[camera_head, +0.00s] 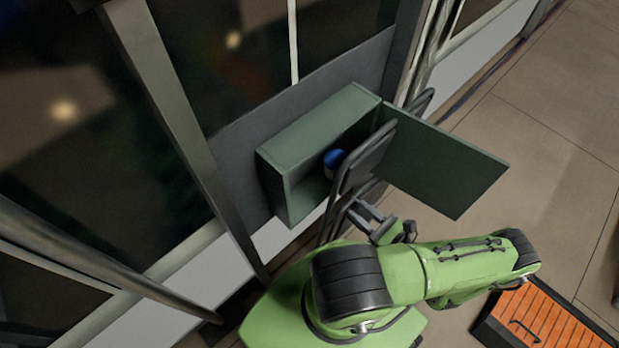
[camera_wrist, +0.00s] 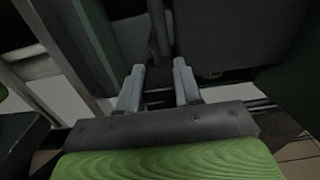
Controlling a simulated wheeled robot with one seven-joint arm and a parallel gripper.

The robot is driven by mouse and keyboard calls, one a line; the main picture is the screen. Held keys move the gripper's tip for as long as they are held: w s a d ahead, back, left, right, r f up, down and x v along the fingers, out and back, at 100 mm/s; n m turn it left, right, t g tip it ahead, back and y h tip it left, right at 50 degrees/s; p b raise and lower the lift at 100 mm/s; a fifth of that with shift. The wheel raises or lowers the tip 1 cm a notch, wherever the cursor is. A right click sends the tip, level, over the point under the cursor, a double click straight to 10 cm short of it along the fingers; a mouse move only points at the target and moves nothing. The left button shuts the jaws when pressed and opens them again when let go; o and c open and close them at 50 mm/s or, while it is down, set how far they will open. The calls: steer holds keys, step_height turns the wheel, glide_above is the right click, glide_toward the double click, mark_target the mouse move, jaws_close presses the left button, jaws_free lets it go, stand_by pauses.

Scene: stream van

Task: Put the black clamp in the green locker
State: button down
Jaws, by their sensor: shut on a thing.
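The green locker (camera_head: 312,135) is fixed low on the dark wall, its front open. Its door (camera_head: 440,168) is swung out to the right. My gripper (camera_head: 368,214) is in front of and below the locker opening, outside it. In the wrist view its two grey fingers (camera_wrist: 158,80) are shut on a dark, slender thing, taken as the black clamp (camera_wrist: 154,45), which stretches ahead of the fingertips. Its outline is hard to tell against the dark background.
A blue-topped item (camera_head: 334,158) stands inside the locker. An orange slatted panel (camera_head: 540,318) lies at the lower right. The tiled floor (camera_head: 540,110) at right is clear.

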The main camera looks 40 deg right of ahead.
steer(key=w+b, duration=0.2)
steer(key=w, duration=1.6)
steer(key=f+b, duration=0.1)
steer(key=f, duration=0.1)
steer(key=f+b, duration=0.1)
steer(key=f, duration=0.1)
steer(key=w+f+b, duration=0.1)
steer(key=f, duration=0.1)
steer(key=shift+a+f, duration=0.25)
steer(key=shift+f, duration=0.1)
steer(key=shift+w+f+b, duration=0.2)
steer(key=shift+w+b, duration=0.05)
steer(key=shift+b, duration=0.15)
steer(key=shift+r, duration=0.15)
steer(key=c, duration=0.8)
jaws_free()
steer(key=shift+f, duration=0.2)
steer(key=shift+r, duration=0.1)
